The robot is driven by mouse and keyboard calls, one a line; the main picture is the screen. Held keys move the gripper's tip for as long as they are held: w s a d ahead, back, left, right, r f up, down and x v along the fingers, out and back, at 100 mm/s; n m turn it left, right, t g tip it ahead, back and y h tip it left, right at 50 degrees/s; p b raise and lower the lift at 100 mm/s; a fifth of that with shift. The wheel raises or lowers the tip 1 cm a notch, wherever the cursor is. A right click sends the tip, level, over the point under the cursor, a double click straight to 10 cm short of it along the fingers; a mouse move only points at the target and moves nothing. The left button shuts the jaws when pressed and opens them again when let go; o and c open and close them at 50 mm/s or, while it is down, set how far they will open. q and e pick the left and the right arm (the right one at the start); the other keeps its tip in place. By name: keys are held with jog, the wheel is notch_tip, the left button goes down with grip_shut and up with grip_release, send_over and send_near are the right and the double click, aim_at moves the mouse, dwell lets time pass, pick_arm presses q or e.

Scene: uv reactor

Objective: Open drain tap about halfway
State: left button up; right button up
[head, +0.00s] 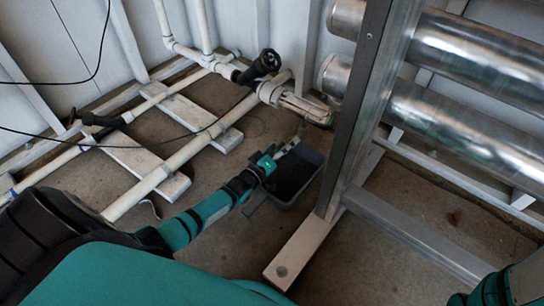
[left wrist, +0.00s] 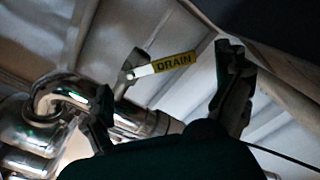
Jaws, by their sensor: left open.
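The drain tap's lever with its yellow tag reading DRAIN (left wrist: 174,65) shows in the left wrist view, attached by a pale metal piece near a shiny pipe (left wrist: 135,120). My left gripper (left wrist: 166,72) is open, one finger on each side of the tag in the picture. I cannot tell whether either finger touches the lever. In the head view my left gripper (head: 283,151) reaches in low, just below the curved metal pipe end (head: 318,114). The tap is small and mostly hidden there, so its angle is unclear. My right gripper is not in view.
A dark tray (head: 316,158) lies on the floor under my left gripper. A metal frame post (head: 362,110) stands close to its right, with large shiny cylinders (head: 460,115) beyond. White pipes (head: 190,150) with a black-handled valve (head: 263,64) run at the left.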

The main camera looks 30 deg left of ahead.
pick_arm(q)
jog(key=s+a, duration=0.1)
jog(key=s, duration=0.8)
jog(key=shift+s+a, duration=0.15)
jog(key=shift+s, duration=0.15)
